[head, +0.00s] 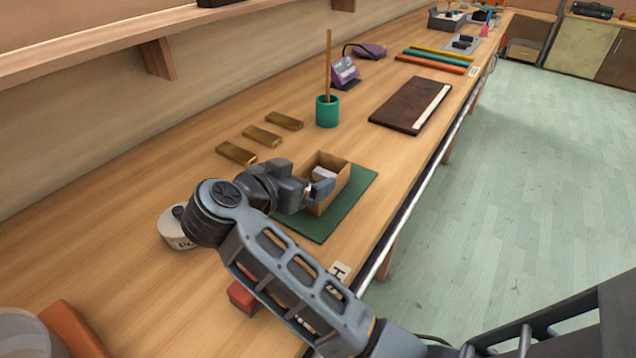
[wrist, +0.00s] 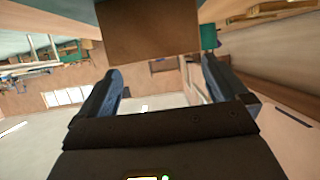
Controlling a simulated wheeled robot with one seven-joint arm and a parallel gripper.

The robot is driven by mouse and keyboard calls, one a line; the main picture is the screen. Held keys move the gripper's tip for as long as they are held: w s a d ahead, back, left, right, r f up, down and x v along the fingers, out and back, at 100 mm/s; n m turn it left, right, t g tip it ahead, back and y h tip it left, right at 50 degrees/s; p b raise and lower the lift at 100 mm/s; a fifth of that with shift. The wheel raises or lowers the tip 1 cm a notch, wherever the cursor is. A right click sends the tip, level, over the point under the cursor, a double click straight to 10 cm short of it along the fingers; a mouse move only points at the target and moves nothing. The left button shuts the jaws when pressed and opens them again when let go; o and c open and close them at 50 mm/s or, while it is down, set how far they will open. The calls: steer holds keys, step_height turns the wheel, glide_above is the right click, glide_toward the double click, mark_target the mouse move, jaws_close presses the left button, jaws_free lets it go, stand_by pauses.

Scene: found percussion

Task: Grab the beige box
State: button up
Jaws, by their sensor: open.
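The beige box (head: 341,184) is an open-topped box on a dark green mat (head: 352,205) on the bench. A small whitish thing (head: 324,173) shows inside it. My gripper (head: 316,189) is at the box's near left side and hides part of it; whether it touches the box I cannot tell. In the wrist view my gripper (wrist: 163,82) has its two fingers wide apart with nothing held between them. A plain brown face of the box (wrist: 150,32) fills the top middle there, beyond the fingertips.
Several brass-coloured bars (head: 262,137) lie behind the box. A teal cup (head: 327,111) holds an upright stick. A dark brown board (head: 411,106) lies to the right. A round white object (head: 176,236) and a red block (head: 241,297) are near my arm. The bench's front edge is close to the mat.

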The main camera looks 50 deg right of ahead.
steer(key=shift+x, duration=2.3)
steer(key=shift+f, duration=0.1)
steer(key=c, duration=0.7)
